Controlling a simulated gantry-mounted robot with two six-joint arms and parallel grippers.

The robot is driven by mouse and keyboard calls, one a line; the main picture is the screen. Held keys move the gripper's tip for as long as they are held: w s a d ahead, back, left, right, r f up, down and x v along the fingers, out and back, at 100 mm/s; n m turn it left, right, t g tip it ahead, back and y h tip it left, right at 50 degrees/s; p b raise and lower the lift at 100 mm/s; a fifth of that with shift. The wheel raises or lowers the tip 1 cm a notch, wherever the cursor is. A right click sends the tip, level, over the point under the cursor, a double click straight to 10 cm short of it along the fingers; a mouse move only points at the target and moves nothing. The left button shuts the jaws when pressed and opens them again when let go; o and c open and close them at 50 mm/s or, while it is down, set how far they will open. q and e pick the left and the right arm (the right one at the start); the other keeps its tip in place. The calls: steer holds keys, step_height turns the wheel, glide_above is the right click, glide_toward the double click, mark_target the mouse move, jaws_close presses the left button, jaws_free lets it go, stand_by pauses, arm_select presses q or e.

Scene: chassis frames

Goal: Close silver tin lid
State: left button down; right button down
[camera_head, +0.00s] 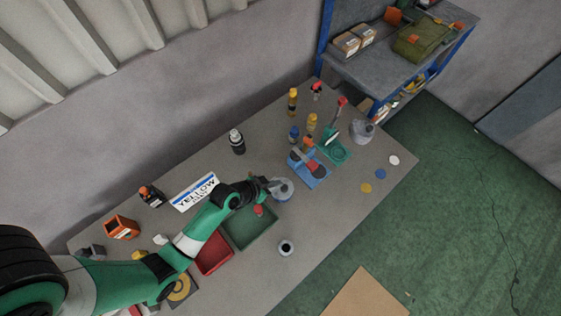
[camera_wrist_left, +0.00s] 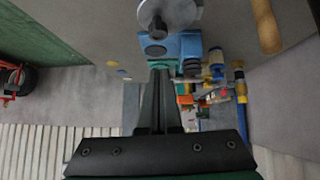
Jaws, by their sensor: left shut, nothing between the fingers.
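A round silver-grey tin (camera_head: 283,190) stands on the table just right of my left gripper's tip. A round silver disc (camera_wrist_left: 180,10) with a dark knob shows at the top edge of the left wrist view; it looks like the tin's lid, cut off by the frame. I cannot tell how the lid sits on the tin. My left gripper (camera_head: 268,184) is shut and empty, its fingertips close to the tin's left side. My right gripper is not in view.
A blue fixture (camera_head: 310,171) stands behind and right of the tin. A green tray (camera_head: 250,232) and red tray (camera_head: 215,256) lie below the arm. A grey cup (camera_head: 286,248) stands near the front edge. Several bottles stand toward the back.

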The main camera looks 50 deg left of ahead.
arm_select(q)
steer(key=b, duration=0.1)
glide_above(280, 193)
step_height(280, 193, down, 4)
steer(key=shift+w+f, duration=0.1)
steer(key=shift+f, duration=0.75)
